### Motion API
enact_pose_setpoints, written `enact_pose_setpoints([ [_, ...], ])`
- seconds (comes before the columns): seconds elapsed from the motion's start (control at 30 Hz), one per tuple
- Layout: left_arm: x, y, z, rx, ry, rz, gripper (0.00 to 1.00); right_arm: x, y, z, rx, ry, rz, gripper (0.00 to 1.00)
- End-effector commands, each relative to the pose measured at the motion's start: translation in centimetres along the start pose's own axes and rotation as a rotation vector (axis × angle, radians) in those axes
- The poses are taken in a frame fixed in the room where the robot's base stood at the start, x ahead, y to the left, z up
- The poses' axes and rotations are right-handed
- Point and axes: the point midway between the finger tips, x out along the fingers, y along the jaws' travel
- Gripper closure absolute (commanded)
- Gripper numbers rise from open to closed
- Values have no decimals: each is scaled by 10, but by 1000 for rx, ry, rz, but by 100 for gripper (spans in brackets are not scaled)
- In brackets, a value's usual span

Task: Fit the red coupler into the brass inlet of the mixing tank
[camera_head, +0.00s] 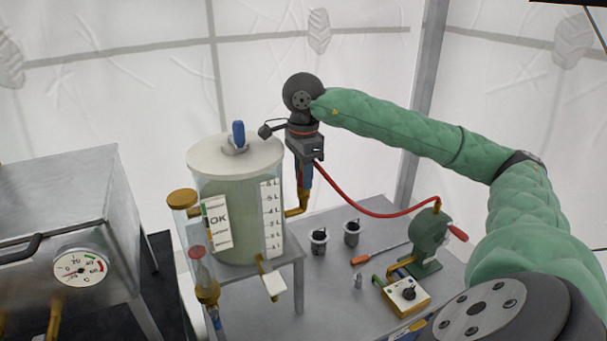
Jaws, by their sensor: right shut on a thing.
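The mixing tank (235,215) stands left of centre, a clear cylinder of pale green liquid with a white lid and a level scale. Its brass inlet (298,210) is an elbow low on the right side, turning upward. My right gripper (307,178) points down just right of the tank, directly above the inlet. It is shut on the end of a red hose (375,212); the red coupler there is mostly hidden by the jaws. Whether the coupler touches the inlet cannot be told. My left gripper is out of view.
The hose runs to a green hand pump (430,240) on the grey table (335,275). Two dark-topped cups (318,240), a screwdriver (375,255) and a yellow switch box (405,293) stand there. A metal cabinet with a gauge (80,268) is at left.

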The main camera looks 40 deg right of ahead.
Motion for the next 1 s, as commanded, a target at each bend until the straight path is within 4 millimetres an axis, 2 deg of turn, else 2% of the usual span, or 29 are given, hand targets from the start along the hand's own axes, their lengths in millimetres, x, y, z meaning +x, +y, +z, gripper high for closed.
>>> enact_pose_setpoints([
  [0.43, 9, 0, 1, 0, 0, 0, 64, 10, 0, 0, 0, 0, 0, 92],
  [0.47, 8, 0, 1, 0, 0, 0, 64, 8, 0, 0, 0, 0, 0, 64],
  [0.57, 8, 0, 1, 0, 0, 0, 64, 8, 0, 0, 0, 0, 0, 45],
  [1.0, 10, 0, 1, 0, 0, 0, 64, 3, 0, 0, 0, 0, -2, 45],
])
